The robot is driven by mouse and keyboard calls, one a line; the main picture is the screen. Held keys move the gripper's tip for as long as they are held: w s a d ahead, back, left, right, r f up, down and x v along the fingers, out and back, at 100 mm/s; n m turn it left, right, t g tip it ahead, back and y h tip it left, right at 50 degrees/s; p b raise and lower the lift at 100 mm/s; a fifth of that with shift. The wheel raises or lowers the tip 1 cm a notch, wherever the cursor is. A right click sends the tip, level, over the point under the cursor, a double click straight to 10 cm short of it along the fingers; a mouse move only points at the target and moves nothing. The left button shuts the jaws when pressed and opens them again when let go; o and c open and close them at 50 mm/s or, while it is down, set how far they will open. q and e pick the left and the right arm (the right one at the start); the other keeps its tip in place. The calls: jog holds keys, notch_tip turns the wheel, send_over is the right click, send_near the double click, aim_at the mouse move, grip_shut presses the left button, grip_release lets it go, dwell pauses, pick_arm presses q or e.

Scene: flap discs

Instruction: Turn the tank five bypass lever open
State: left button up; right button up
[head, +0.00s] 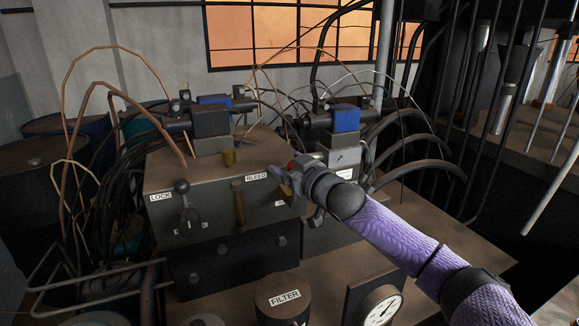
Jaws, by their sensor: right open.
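No label reading tank five or bypass can be made out, so I cannot tell which lever is the bypass lever. A dark lever with a round knob (183,188) stands on the front of the brown valve block, beside a LOCK label (160,197). A brown upright handle (238,205) is further right on the same face, below a BLEED label (256,177). My right gripper (282,180) is open at the block's right end, right of the BLEED label. It hides part of what is behind it, and contact cannot be told. My left gripper is out of view.
The brown valve block (215,170) carries a blue-capped valve (212,100); another blue-capped valve (345,118) stands right. Hoses and bent copper pipes crowd the left and back. A FILTER canister (285,298) and a gauge (382,308) stand in front.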

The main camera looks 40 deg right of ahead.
grip_shut()
dwell(0.3)
dwell(1.1)
